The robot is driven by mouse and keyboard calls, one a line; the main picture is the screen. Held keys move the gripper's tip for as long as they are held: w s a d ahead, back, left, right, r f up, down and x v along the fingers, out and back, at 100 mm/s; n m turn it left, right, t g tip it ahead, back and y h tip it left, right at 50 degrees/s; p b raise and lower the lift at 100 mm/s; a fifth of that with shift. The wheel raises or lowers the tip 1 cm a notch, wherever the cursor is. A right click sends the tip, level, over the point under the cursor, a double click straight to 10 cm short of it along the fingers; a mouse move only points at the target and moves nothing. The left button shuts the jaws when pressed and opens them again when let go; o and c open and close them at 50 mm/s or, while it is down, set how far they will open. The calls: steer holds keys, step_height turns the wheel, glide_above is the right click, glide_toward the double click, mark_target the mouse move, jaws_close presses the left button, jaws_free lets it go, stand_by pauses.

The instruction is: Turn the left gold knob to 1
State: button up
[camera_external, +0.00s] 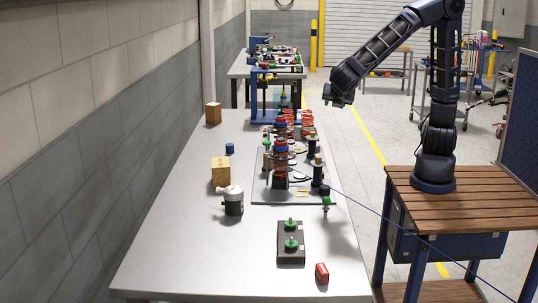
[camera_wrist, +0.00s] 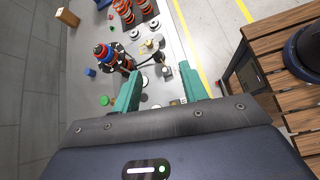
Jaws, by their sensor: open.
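A gold-topped dark fitting (camera_external: 318,160) stands at the right side of the grey fixture plate (camera_external: 262,197) on the long table. Small gold parts also show in the wrist view, one beyond my fingers (camera_wrist: 149,43). I cannot tell which of these is the left gold knob, and no knob markings or number 1 are readable. My gripper (camera_external: 338,101) is high above the right edge of the table, apart from the fixture. In the wrist view its two teal fingers (camera_wrist: 160,86) are spread apart, with nothing held between them.
Stacked red and blue rings (camera_external: 280,147) rise from the plate. A dark box with two green knobs (camera_external: 291,256) and a red block (camera_external: 321,273) lie near the front. A grey-and-black canister (camera_external: 232,203) and wooden block (camera_external: 220,172) stand left. The table's left strip is mostly clear.

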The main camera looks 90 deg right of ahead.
steer(key=w+a+r+n+t+h, duration=0.1)
steer(key=a+r+n+t+h, duration=0.25)
steer(key=a, duration=0.45)
steer(key=w+a+r+n+t+h, duration=0.2)
steer(key=a+r+n+h, duration=0.15)
steer(key=a, duration=0.35)
steer(key=m, duration=0.1)
glide_toward(318, 159)
steer(key=shift+d, duration=1.1)
steer(key=shift+w+d+f, duration=0.1)
steer(key=shift+d+f, duration=0.1)
steer(key=shift+d, duration=0.1)
steer(key=x, duration=1)
steer(key=shift+w+f, duration=0.1)
jaws_close()
